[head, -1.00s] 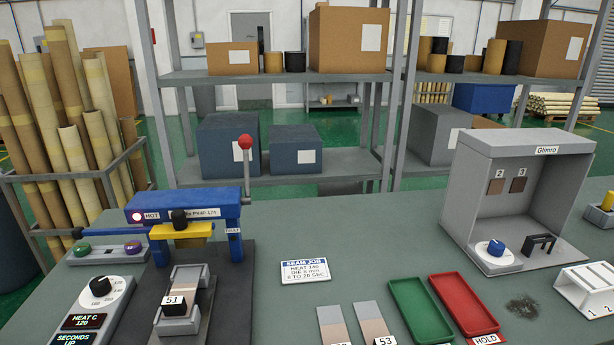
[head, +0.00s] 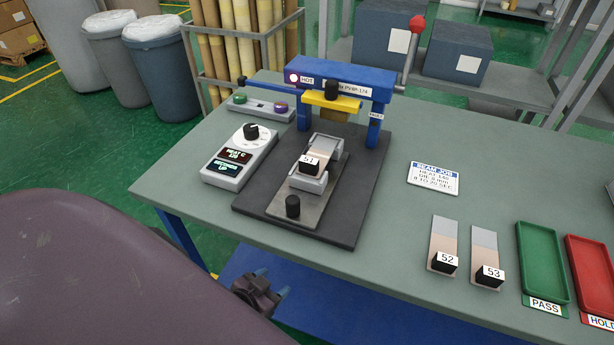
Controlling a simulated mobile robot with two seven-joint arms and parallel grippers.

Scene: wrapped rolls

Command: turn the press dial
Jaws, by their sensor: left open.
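The press dial (head: 251,131) is a black knob on a round white scale, on a light grey control box (head: 240,157) at the left of the table. Two small dark displays sit below it on the box. The blue press (head: 345,76) with a yellow die (head: 331,102) stands to the right of the box. A sample tagged 51 (head: 310,161) lies in the press's holder. My left gripper (head: 272,293) is open and empty, low in front of the table edge, well apart from the dial. My right gripper is not in view.
A two-button box (head: 260,107) stands behind the dial. The press lever has a red ball (head: 417,24). Samples 52 (head: 444,245) and 53 (head: 486,259), a green tray (head: 541,262) and a red tray (head: 592,270) lie to the right. The table's front left is clear.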

